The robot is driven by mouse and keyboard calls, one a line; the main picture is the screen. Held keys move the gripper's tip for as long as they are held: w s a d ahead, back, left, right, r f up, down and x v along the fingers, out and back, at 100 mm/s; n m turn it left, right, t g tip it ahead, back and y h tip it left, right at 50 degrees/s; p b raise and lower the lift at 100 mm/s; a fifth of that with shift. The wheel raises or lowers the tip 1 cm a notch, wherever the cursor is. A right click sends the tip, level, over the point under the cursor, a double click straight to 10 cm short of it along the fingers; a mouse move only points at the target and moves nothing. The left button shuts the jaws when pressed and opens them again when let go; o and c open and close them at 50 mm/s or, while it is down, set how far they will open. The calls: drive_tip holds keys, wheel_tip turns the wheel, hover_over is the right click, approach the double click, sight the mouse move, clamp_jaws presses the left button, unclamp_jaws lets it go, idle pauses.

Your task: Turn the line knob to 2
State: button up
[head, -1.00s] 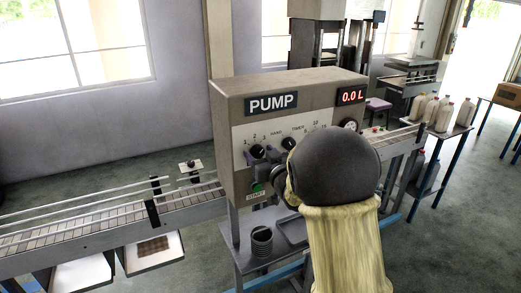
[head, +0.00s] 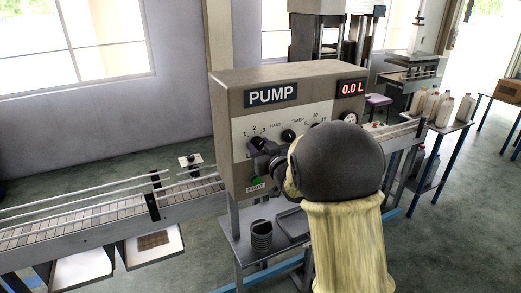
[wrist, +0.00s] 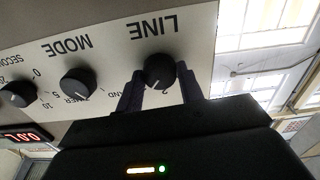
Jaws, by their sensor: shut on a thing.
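The pump box (head: 290,88) carries a white panel with the line knob at its left, marked 1, 2 and 3. In the wrist view, upside down, the black line knob (wrist: 159,71) sits by the LINE label. My gripper (wrist: 161,84) has one finger on each side of the knob and is shut on it. In the head view my gripper (head: 264,150) reaches the left of the panel and mostly covers the line knob. I cannot tell for certain which number the pointer faces.
A mode knob (wrist: 78,84) sits beside the line knob. The green start button (head: 256,183) is just below my gripper. The red display (head: 351,88) reads 0.0 L. A conveyor (head: 110,217) runs left of the pump, and bottles (head: 445,110) stand at right.

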drive_tip(key=n+b, duration=0.2)
drive_tip(key=b, duration=0.2)
drive_tip(key=n+b, duration=0.2)
drive_tip(key=b, duration=0.2)
drive_tip(key=shift+f+n, duration=0.2)
drive_tip(key=shift+n, duration=0.2)
drive_tip(key=n+b, duration=0.1)
drive_tip(key=b, duration=0.1)
drive_tip(key=n+b, duration=0.1)
drive_tip(key=n, duration=0.1)
drive_tip(key=shift+r+b, duration=0.25)
drive_tip(key=shift+b, duration=0.15)
drive_tip(key=shift+a+r, duration=0.1)
drive_tip(key=shift+a, duration=0.1)
drive_tip(key=o, duration=1)
